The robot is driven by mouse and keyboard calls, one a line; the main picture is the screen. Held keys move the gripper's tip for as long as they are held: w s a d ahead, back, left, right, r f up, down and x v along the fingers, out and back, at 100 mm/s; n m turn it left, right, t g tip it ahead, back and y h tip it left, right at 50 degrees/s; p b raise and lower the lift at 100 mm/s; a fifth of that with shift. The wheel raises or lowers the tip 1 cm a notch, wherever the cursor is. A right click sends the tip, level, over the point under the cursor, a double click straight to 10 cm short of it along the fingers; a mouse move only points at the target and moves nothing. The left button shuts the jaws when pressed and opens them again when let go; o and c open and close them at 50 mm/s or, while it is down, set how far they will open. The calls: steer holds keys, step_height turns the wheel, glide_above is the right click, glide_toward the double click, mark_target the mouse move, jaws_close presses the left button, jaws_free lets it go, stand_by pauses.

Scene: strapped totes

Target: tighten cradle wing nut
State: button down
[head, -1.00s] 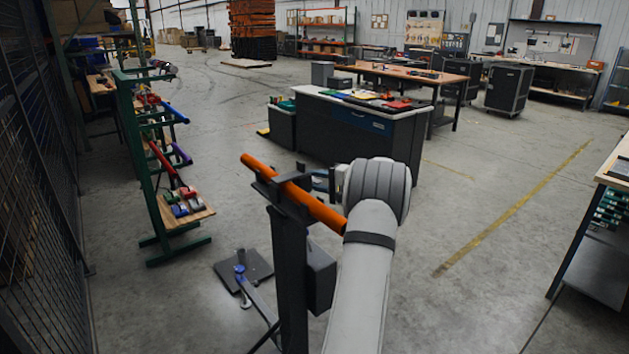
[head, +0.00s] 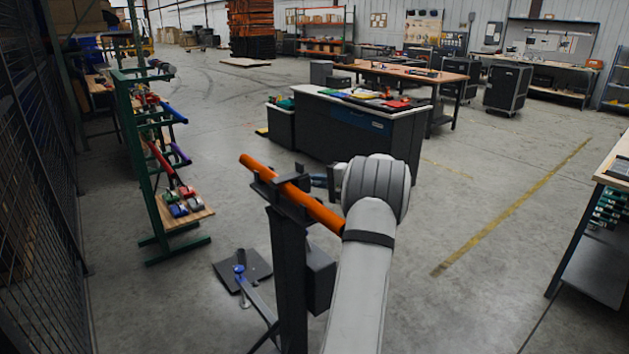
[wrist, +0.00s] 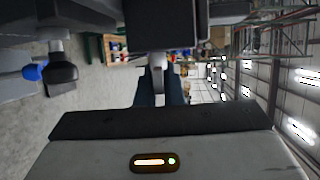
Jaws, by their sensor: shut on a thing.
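A dark cradle (head: 265,192) tops a black upright post (head: 289,270). An orange tube (head: 318,210) lies tilted across the cradle, its lower right end against my grey arm. In the head view my gripper (head: 322,181) is mostly hidden behind my wrist, close to the cradle. In the wrist view my gripper (wrist: 158,92) is shut on a small grey part (wrist: 157,62) under a dark block (wrist: 165,25), which looks like the cradle. The grey part appears to be the wing nut; its wings are mostly hidden by the jaws, so its turn cannot be told.
A dark floor plate and leg with a blue knob (head: 239,269) stand left of the post. A green rack (head: 150,160) with coloured tubes stands farther left. A dark workbench (head: 350,125) is behind. A bench (head: 605,220) is at right. Floor between is clear.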

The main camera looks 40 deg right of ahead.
steer(key=g+p, duration=0.1)
steer(key=m+g+p, duration=0.1)
steer(key=p, duration=0.1)
steer(key=shift+a+r+g, duration=0.15)
steer(key=shift+g, duration=0.25)
steer(key=g+p, duration=0.2)
steer(key=p, duration=0.2)
steer(key=shift+r+m+g, duration=0.15)
steer(key=shift+m+g, duration=0.15)
steer(key=g+p, duration=0.3)
steer(key=p, duration=0.1)
steer(key=shift+w+m+g+p, duration=0.1)
steer(key=shift+m+g+p, duration=0.2)
steer(key=shift+m+p, duration=0.1)
steer(key=shift+f+m+g+p, duration=0.35)
steer(key=shift+g+p, duration=0.35)
steer(key=shift+g, duration=0.4)
steer(key=shift+f+m+g, duration=0.2)
steer(key=shift+m+g, duration=0.05)
steer(key=shift+g, duration=1.15)
steer(key=c, duration=1.6)
jaws_free()
steer(key=shift+a+r, duration=0.1)
steer(key=shift+r, duration=0.05)
steer(key=shift+o, duration=0.2)
steer(key=shift+r, duration=0.15)
